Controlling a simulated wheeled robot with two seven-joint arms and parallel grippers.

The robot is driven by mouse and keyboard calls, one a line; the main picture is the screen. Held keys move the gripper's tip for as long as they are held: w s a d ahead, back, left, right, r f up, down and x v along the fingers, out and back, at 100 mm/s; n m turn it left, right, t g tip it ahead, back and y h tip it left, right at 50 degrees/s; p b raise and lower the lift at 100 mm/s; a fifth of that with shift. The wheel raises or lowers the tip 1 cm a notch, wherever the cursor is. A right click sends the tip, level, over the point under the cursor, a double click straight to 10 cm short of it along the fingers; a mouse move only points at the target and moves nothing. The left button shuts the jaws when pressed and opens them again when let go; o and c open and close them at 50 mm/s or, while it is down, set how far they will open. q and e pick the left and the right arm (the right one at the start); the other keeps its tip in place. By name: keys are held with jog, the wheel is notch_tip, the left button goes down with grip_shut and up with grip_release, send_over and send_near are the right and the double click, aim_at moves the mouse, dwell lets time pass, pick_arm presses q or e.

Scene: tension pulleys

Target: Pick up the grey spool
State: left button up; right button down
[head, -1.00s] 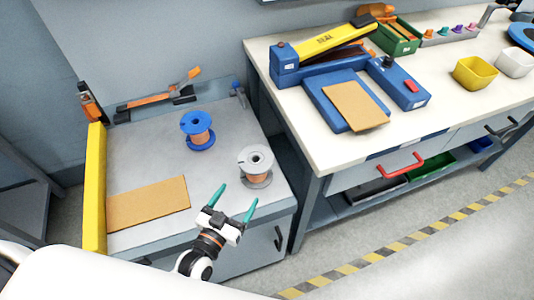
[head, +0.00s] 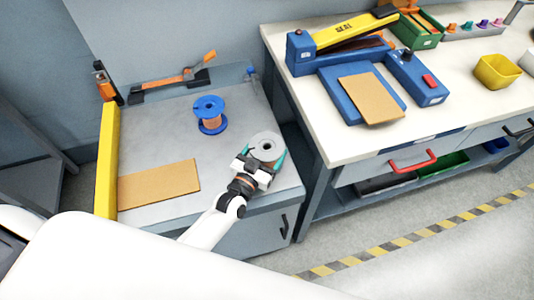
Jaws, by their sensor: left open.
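The grey spool (head: 267,146) stands on the low grey cabinet top (head: 160,141), near its right front corner. My left gripper (head: 264,160) is at the spool, with its teal fingers open on either side of it. I cannot tell whether the fingers touch it. The gripper body hides the front lower part of the spool. My right gripper is not in view.
A blue spool (head: 210,114) stands behind and left of the grey one. A cardboard sheet (head: 158,184) lies at the left, beside a yellow guard (head: 107,160). The taller white bench (head: 335,148) rises close on the right.

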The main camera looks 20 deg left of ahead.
pick_arm(q)
jog(key=shift+w, duration=0.15)
jog(key=c, duration=1.5)
jog(key=shift+r, duration=0.15)
jog(key=shift+c, duration=0.4)
